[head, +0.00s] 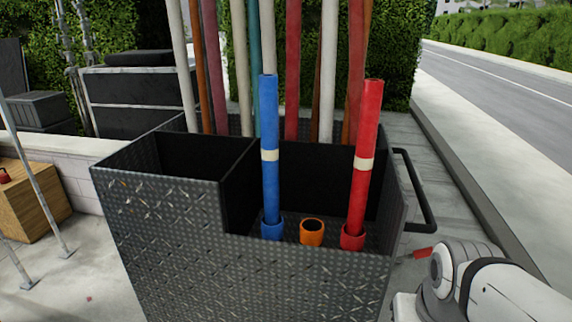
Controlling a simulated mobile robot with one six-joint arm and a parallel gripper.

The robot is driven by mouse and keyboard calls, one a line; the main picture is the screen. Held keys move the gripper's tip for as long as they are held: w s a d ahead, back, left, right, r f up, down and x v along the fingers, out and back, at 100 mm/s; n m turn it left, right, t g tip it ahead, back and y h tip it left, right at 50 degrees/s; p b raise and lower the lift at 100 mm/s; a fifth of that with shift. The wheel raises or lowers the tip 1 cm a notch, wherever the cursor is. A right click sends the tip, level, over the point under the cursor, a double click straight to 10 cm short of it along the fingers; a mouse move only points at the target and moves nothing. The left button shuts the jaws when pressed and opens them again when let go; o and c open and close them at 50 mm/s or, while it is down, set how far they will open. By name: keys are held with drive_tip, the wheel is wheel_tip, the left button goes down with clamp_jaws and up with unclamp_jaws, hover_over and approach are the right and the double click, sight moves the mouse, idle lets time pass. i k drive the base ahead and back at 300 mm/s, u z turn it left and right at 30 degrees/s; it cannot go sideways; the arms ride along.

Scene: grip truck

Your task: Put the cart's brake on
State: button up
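The cart (170,235) is a dark diamond-plate metal box with open compartments, and it fills the middle of the head view. Its black bar handle (418,190) is on the right side. A small red grip on a dark rod (422,253) sticks out low at the cart's right side; it looks like the brake lever, but its base is hidden and I cannot tell its setting. White and grey links of my arm show at the lower right, close to the red grip. My gripper's fingers are not visible.
A blue pole (269,150) and a red pole (363,160) stand in matching sockets in the cart, with an empty orange socket (312,232) between them. Several more poles rise behind. A wooden box (30,205) and metal stand legs are at left. A kerb and road run along the right.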

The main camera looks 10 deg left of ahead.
sight(424, 252)
drive_tip(key=z, duration=0.25)
drive_tip(key=k, duration=0.6)
drive_tip(key=z, duration=0.4)
drive_tip(key=i, duration=1.45)
drive_tip(key=u, duration=0.05)
